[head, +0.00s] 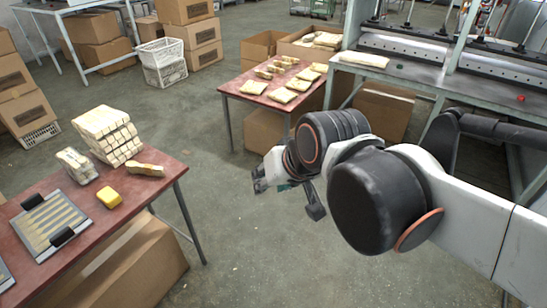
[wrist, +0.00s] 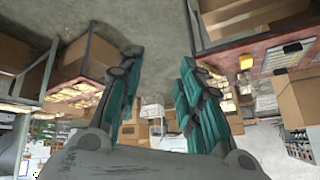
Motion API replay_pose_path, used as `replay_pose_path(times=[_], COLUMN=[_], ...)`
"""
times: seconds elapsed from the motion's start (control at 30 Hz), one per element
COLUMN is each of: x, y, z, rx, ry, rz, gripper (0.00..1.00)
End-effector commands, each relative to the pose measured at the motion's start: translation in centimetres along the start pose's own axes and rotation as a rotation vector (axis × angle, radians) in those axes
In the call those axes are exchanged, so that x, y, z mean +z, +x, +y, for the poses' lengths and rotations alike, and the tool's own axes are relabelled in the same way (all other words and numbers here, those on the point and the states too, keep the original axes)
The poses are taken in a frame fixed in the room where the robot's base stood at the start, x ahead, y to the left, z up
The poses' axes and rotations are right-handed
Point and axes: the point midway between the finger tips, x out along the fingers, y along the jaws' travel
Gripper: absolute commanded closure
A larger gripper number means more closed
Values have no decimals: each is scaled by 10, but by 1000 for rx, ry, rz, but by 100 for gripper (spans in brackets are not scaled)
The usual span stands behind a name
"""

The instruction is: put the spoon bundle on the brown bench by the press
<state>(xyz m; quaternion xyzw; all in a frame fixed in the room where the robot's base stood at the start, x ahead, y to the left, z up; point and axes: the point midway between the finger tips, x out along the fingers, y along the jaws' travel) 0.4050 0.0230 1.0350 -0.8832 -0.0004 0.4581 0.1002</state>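My gripper (head: 285,190) hangs in the gap between two red-brown benches. In the wrist view my gripper (wrist: 160,62) has its teal fingers spread apart with nothing between them. A pale spoon bundle (head: 145,169) lies on the near left bench (head: 172,180), beside a stack of pale bundles (head: 108,134) and another small bundle (head: 76,165). The brown bench by the press (head: 233,92) stands at the back middle, with several pale bundles (head: 284,95) on it. The press (head: 400,48) is on a grey-green table to its right. I cannot tell which bundle the task means.
A yellow block (head: 109,197) and a slatted tray (head: 50,224) lie on the left bench. Cardboard boxes (head: 125,265) stand under and around the benches. White crates (head: 163,62) stand at the back. The floor (head: 220,225) between the benches is clear.

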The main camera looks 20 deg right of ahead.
Motion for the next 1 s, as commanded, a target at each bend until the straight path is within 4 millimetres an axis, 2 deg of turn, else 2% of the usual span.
replay_pose_path(times=[0.1, 0.27, 1.0], x=[22, 34, 35], y=[-9, -14, -14], z=[16, 27, 28], rx=[52, 89, 93], ry=[-100, -170, -179], rz=[5, 7, 7], gripper=[66, 66, 66])
